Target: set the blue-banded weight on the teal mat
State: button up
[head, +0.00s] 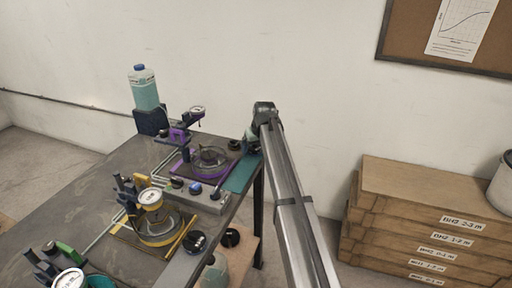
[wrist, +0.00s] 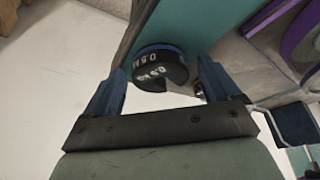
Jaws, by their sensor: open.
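The blue-banded weight (wrist: 160,72) is a dark disc with white lettering and a blue rim, seen in the wrist view. It lies between the two blue fingers of my gripper (wrist: 161,70), which is open with a finger on each side. The weight's blue rim meets the teal mat (wrist: 183,22) near the mat's edge, and it appears to rest there. In the head view the teal mat (head: 241,176) lies at the table's right edge, and my gripper (head: 252,143) is over its far end. The weight cannot be made out there.
A purple-framed fixture (head: 208,160) and a grey block with knobs (head: 199,197) stand left of the mat. A yellow-framed fixture (head: 155,225) is nearer. Dark round pieces (head: 195,241) sit near the front. A bottle (head: 145,88) stands at the back.

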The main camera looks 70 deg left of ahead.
jog(key=v, duration=1.2)
jog(key=shift+r, duration=0.2)
